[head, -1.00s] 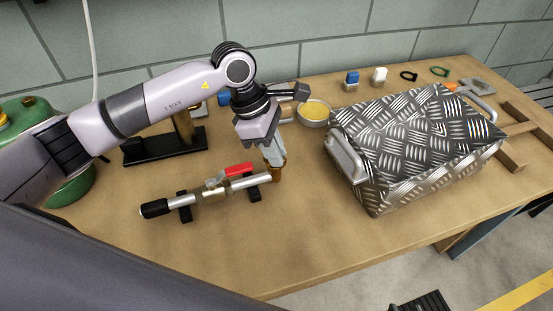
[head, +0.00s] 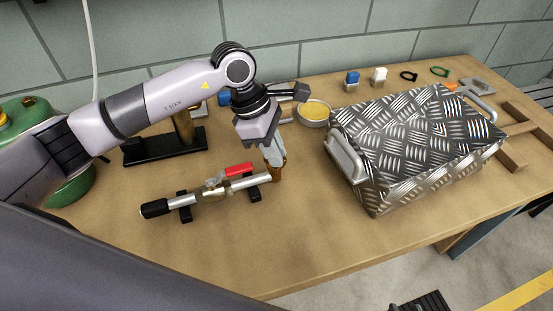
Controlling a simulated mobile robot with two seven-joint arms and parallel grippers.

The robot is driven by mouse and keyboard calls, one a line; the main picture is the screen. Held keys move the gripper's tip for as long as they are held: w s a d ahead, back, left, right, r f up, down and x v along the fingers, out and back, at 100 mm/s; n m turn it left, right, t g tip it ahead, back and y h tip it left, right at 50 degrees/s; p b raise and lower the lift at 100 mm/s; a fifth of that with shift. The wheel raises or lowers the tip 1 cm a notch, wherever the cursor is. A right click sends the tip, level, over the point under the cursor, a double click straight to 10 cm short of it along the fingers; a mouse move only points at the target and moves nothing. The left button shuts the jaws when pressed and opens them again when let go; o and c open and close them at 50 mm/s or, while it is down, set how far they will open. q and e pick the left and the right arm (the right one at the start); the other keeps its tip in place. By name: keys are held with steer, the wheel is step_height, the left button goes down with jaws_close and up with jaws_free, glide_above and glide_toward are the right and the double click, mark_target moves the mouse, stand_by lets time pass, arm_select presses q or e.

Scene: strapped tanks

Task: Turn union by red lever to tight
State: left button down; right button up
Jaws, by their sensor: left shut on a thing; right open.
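A silver pipe (head: 235,185) lies across black supports on the wooden bench, with a black cap at its left end. A valve with a red lever (head: 237,169) sits on the middle of the pipe. A brass union (head: 277,174) is at the pipe's right end, just right of the red lever. My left gripper (head: 275,161) reaches down from above and is shut on the union; its fingers partly hide it. My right gripper is not in view.
A metal tread-plate case (head: 415,145) with handles stands right of the pipe. A round tin with yellow contents (head: 314,112) is behind. A black stand (head: 165,147) and a green tank (head: 72,185) are at left. The bench front is clear.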

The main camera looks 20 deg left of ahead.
arm_select(q)
steer(key=shift+f+m+b, duration=0.15)
steer(key=shift+m+b, duration=0.25)
steer(key=shift+b, duration=0.15)
steer(key=shift+m+g+b, duration=0.4)
steer(key=shift+m+b, duration=0.25)
steer(key=shift+m, duration=0.15)
